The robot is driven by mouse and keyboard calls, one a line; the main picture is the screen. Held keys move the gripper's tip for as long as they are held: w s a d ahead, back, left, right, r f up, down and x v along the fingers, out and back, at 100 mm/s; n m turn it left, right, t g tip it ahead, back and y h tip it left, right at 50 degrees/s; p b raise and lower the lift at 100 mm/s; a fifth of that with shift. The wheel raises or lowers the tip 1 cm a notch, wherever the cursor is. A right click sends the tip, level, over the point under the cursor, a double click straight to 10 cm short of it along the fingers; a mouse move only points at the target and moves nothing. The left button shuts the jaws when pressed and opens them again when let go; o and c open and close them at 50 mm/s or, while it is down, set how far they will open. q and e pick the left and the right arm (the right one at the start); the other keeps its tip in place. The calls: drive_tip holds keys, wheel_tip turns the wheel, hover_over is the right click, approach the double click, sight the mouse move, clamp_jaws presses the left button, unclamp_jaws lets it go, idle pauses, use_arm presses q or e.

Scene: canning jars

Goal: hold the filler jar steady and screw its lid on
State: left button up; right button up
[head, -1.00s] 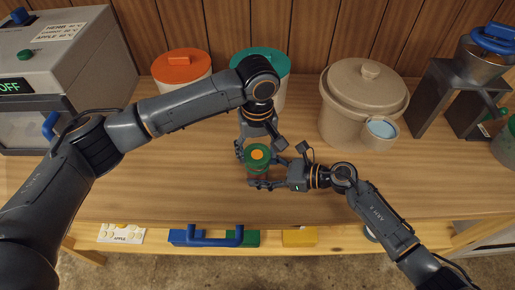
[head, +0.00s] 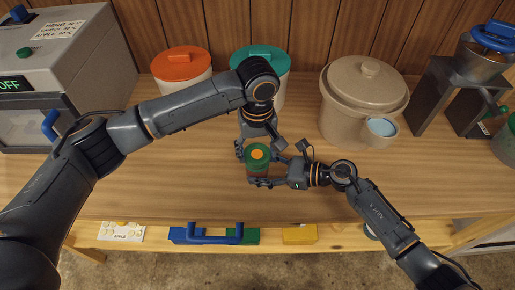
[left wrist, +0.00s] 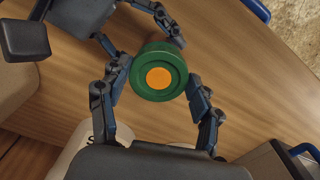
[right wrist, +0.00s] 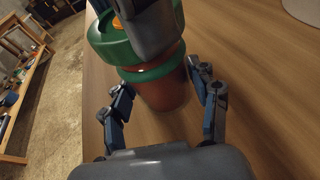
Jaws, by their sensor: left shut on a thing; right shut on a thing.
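The filler jar (right wrist: 165,95), with a reddish-brown body, stands on the wooden table. Its green lid (head: 258,153), with an orange disc on top, is at the jar's mouth; a green band shows just below it in the right wrist view. I cannot tell how tightly it sits. My left gripper (head: 259,150) reaches down from behind, shut around the lid; its fingers flank the lid in the left wrist view (left wrist: 158,75). My right gripper (head: 262,173) comes in from the right, shut around the jar body; its fingers (right wrist: 163,95) flank it. The left gripper hides part of the lid there.
Behind stand an orange-lidded canister (head: 182,68), a teal-lidded canister (head: 262,55) and a beige lidded pot (head: 360,105). A grey machine (head: 70,55) is at left, a metal mill (head: 455,95) at right. The table's front edge is close to the jar.

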use_arm(q)
drive_tip(key=c, duration=0.6)
drive_tip(key=m, duration=0.4)
drive_tip(key=shift+a, duration=0.1)
drive_tip(key=shift+c, duration=0.2)
drive_tip(key=shift+m, duration=0.3)
drive_tip(key=m, duration=0.3)
drive_tip(key=shift+w+a+m, duration=0.1)
drive_tip(key=shift+m, duration=0.7)
drive_tip(key=m, duration=0.3)
drive_tip(key=shift+r+m, duration=0.1)
drive_tip(key=shift+m, duration=0.3)
use_arm(e)
drive_tip(key=shift+f, duration=0.1)
use_arm(q)
drive_tip(key=shift+m, duration=0.4)
